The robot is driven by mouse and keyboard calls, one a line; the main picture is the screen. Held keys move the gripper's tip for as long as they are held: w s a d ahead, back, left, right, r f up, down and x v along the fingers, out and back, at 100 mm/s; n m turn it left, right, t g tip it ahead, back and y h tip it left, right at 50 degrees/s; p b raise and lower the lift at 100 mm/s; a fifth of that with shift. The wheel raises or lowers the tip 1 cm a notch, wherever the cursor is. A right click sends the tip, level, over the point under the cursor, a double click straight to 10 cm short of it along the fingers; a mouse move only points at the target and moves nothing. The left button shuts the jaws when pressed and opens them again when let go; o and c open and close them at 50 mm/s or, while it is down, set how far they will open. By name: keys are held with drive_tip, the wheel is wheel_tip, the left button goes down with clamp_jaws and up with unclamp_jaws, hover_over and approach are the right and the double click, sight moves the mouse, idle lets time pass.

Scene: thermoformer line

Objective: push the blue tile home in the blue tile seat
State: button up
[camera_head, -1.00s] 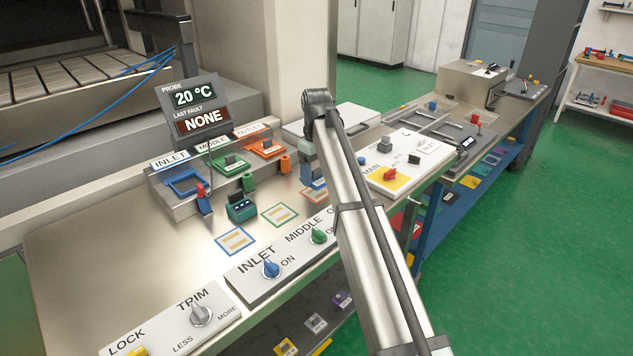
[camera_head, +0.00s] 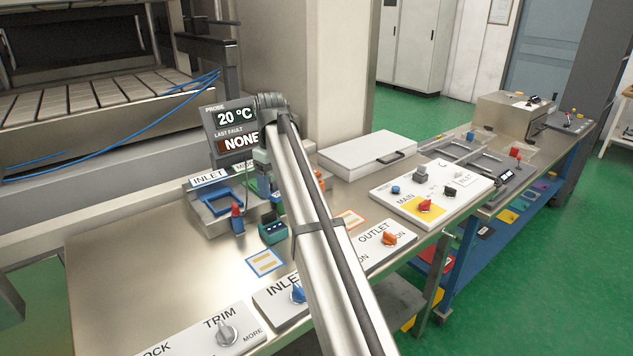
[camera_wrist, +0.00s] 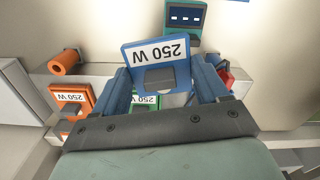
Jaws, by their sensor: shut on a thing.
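The blue tile (camera_wrist: 150,57), marked 250 W with a grey grip block, is held between the fingers of my gripper (camera_wrist: 163,78) in the wrist view. The blue tile seat (camera_head: 216,201) is an open blue frame on the sloped block under the INLET label in the head view, and looks empty. In the head view my arm hides the gripper's fingers and the tile. The arm's end is to the right of the blue seat, near the middle station. The blue seat cannot be made out for certain in the wrist view.
A blue post with a red top (camera_head: 237,218) stands right of the blue seat. A teal meter (camera_head: 272,229) sits in front. The wrist view shows an orange tile (camera_wrist: 72,97) and a partly hidden green tile (camera_wrist: 146,102). The probe display (camera_head: 232,128) stands behind.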

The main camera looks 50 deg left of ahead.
drive_tip(key=s+a+r+m, duration=0.2)
drive_tip(key=s+a, duration=0.8)
drive_tip(key=a, duration=0.2)
drive_tip(key=shift+s+r+m, duration=0.3)
drive_tip(key=shift+f, duration=0.1)
hover_over(224, 204)
drive_tip(key=shift+f, duration=2.8)
drive_tip(key=shift+f, duration=0.9)
drive_tip(key=o, duration=1.1)
drive_tip(key=shift+f, duration=0.1)
